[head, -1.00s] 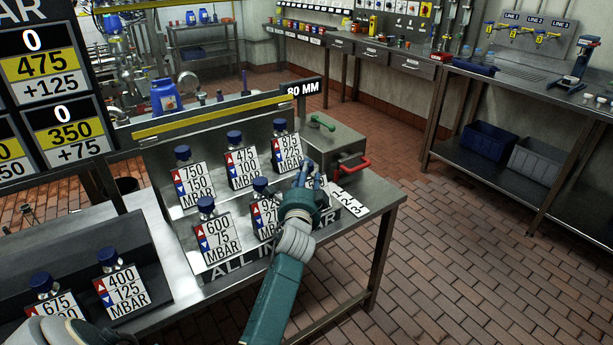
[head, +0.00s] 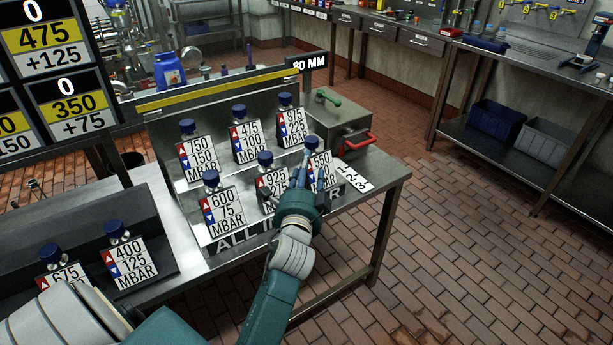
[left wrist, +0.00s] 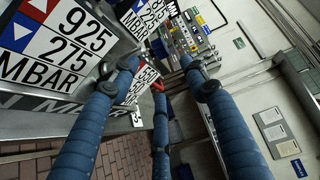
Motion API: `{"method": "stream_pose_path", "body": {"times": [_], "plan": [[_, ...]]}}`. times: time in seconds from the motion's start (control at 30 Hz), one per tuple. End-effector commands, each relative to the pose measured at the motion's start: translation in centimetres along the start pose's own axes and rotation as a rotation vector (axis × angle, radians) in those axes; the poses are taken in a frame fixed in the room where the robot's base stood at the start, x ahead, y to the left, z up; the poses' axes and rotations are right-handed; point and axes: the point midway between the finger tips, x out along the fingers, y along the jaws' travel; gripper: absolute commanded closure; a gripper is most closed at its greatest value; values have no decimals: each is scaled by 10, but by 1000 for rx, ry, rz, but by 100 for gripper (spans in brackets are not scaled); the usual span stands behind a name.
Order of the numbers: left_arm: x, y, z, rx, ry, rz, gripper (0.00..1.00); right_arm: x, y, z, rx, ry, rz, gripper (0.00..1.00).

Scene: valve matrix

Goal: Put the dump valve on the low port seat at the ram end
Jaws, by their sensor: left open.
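Several valves with blue caps and number plates stand in a stepped metal rack; I cannot tell which is the dump valve. The front row holds a 600/75 valve (head: 219,207), a 925/275 valve (head: 265,160) and a rightmost valve (head: 312,142) whose plate is partly hidden by my fingers. My left gripper (head: 304,165) is open at the front row's right end, its fingers in front of the rightmost plate. In the left wrist view the 925/275 plate (left wrist: 62,38) is large at upper left, beside the blue fingers. No low port seat is identifiable. My right gripper is not in view.
Back-row valves read 750/150 (head: 197,159), 475/100 (head: 247,136) and about 815/225 (head: 289,121). A second rack at left holds a 400/125 valve (head: 127,262) and a 675 valve (head: 60,275). A metal box with a red handle (head: 357,141) stands behind right. Brick floor lies clear at right.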

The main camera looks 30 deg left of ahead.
Motion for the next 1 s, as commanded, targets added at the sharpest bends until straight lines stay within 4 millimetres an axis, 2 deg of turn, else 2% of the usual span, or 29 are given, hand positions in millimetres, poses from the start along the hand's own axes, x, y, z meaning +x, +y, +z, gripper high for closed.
{"method": "stream_pose_path", "body": {"times": [0.13,0.4,0.47,0.53,0.57,0.67,0.7,0.77,0.8,0.87,0.9,0.97,1.0], "plan": [[-16,0,0,1,0,-1,55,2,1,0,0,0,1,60],[-20,0,0,0,0,0,55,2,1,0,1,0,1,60],[-20,6,-2,-4,6,10,55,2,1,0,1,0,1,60],[-19,26,-9,-22,23,44,55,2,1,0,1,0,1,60],[-19,40,-14,-36,35,68,55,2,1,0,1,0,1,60],[-24,104,-34,-101,81,180,55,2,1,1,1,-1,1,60],[-29,136,-41,-135,98,236,55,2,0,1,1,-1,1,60],[-41,186,-52,-187,118,329,55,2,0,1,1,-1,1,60],[-52,221,-57,-224,125,393,55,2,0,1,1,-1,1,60],[-73,274,-62,-282,127,496,55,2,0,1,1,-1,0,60],[-90,311,-64,-320,122,568,55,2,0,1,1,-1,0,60],[-122,364,-62,-378,101,676,55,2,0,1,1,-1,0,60],[-145,398,-58,-414,80,748,55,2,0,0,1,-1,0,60]]}}
